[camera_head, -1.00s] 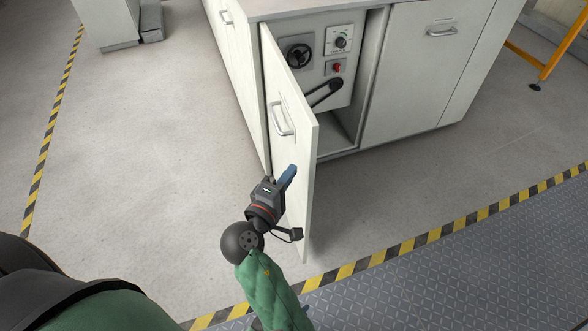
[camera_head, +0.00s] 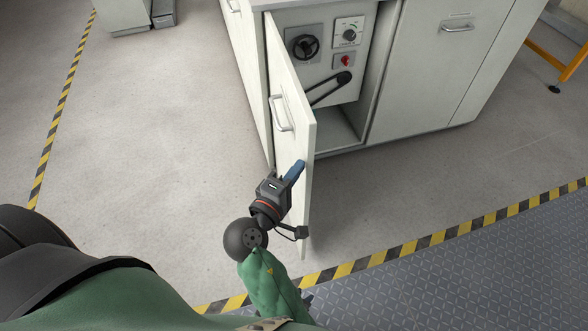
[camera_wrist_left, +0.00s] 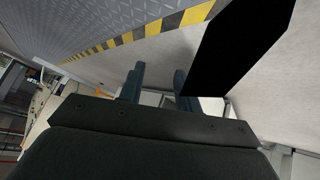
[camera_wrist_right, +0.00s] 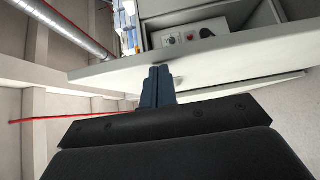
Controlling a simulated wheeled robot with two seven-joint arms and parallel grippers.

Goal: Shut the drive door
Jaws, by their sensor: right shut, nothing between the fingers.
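The drive door (camera_head: 292,150) is a pale panel with a bar handle (camera_head: 282,113) on its outer face. It stands open, swung out from the cabinet on its left edge. My right gripper (camera_head: 297,172) is shut and empty, its blue fingers at the outer face near the free edge, below the handle. In the right wrist view the shut fingers (camera_wrist_right: 158,85) meet the door panel (camera_wrist_right: 220,62); I cannot tell whether they press on it. My left gripper (camera_head: 308,298) is low, mostly hidden behind my arm. Its fingers (camera_wrist_left: 158,85) are apart with nothing between them.
A closed cabinet door (camera_head: 430,70) is to the right. Yellow-black floor tape (camera_head: 440,232) edges a metal plate floor. Floor left of the door is clear.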

